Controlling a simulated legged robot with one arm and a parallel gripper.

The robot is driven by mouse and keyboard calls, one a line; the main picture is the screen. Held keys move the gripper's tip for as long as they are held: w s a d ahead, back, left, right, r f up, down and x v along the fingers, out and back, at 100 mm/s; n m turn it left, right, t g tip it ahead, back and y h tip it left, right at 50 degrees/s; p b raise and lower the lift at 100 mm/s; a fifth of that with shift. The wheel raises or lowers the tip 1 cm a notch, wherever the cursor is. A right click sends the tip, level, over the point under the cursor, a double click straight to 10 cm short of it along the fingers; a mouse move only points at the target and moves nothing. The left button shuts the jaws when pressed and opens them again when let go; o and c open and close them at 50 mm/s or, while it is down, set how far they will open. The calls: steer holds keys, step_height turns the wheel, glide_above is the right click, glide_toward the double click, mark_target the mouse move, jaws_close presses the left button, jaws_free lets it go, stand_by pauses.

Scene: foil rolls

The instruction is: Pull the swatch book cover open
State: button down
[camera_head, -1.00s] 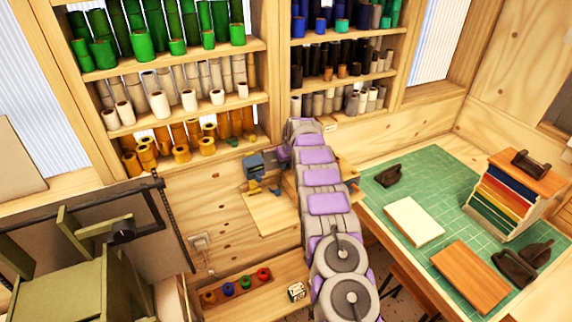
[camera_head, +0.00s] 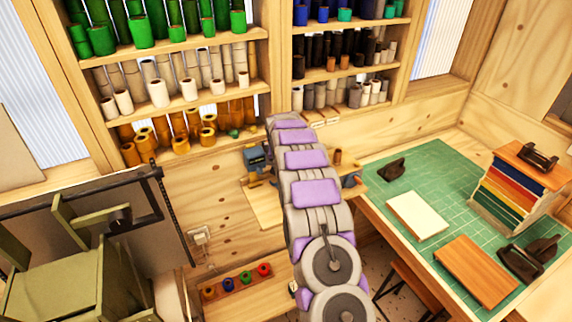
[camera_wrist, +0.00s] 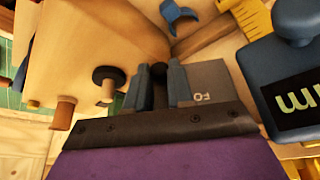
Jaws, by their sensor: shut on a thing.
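A block of red, orange, blue and green layers under a wooden cover, likely the swatch book (camera_head: 521,182), stands on the green mat at the right. A dark handle (camera_head: 538,157) sits on its cover. My gripper (camera_wrist: 161,72) is well left of it, over the wall bench. In the wrist view its two blue-grey fingers are shut on a dark post-like piece (camera_wrist: 160,90), whose whole shape I cannot tell. A grey card (camera_wrist: 212,82) lettered "FO" is just right of the fingers. In the head view my arm hides the gripper.
A blue device (camera_head: 256,158) with a display stands on the wooden wall bench (camera_head: 264,206), close to my gripper's right in the wrist view. Wooden pegs (camera_wrist: 63,113) and a black knob (camera_wrist: 108,76) are to its left. Shelves of rolls (camera_head: 190,95) rise behind.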

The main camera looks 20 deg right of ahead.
steer(key=shift+s+a+m+b, duration=0.3)
steer(key=shift+a+m+b, duration=0.1)
steer(key=shift+m, duration=0.1)
steer(key=c, duration=1)
jaws_free()
steer(key=shift+r, duration=0.1)
steer(key=v, duration=1.7)
steer(key=shift+w+a+b, duration=0.25)
steer(key=shift+w+b, duration=0.05)
steer(key=shift+b, duration=0.05)
steer(key=shift+r, duration=0.1)
